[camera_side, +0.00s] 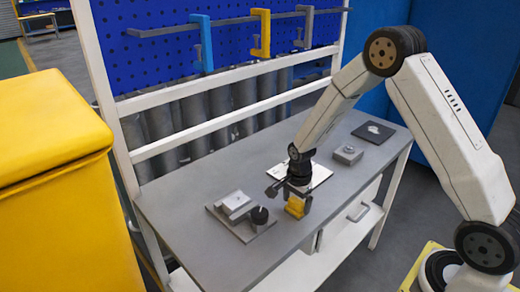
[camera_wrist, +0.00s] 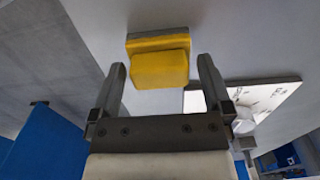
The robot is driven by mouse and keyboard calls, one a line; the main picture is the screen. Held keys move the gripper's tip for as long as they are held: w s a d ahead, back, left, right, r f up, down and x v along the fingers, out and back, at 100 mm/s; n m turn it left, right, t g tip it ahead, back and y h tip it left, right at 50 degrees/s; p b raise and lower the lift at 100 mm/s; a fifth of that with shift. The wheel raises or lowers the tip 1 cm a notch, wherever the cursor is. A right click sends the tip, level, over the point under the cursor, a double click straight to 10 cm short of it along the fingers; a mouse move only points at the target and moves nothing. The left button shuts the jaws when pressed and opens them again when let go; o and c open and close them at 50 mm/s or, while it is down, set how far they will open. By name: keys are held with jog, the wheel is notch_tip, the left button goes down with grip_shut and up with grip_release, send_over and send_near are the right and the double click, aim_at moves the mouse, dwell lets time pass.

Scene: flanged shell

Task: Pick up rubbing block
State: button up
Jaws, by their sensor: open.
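The rubbing block is a yellow block with a dark grey layer along one side. It stands near the front edge of the grey table in the side view (camera_side: 296,207) and shows at the top centre of the wrist view (camera_wrist: 158,66). My gripper (camera_side: 295,190) is right above it in the side view. In the wrist view my gripper (camera_wrist: 162,68) is open, with one finger to each side of the block and visible gaps between. The block's far end reaches past the fingertips. The side view does not show clearly whether a finger touches it.
A white printed sheet (camera_side: 318,174) lies behind my gripper. A grey fixture with a dark knob (camera_side: 240,212) is to the left. A small grey box (camera_side: 348,154) and a dark pad (camera_side: 374,132) are to the right. The table's front left is bare.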

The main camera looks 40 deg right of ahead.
aim_at(296, 201)
jog(key=c, duration=1.2)
jog(key=shift+r, duration=0.1)
jog(key=shift+c, duration=0.2)
jog(key=shift+r, duration=1.55)
jog(key=s+a+r, duration=0.1)
jog(key=s+r, duration=0.8)
jog(key=s, duration=0.5)
jog(key=shift+a+r, duration=0.35)
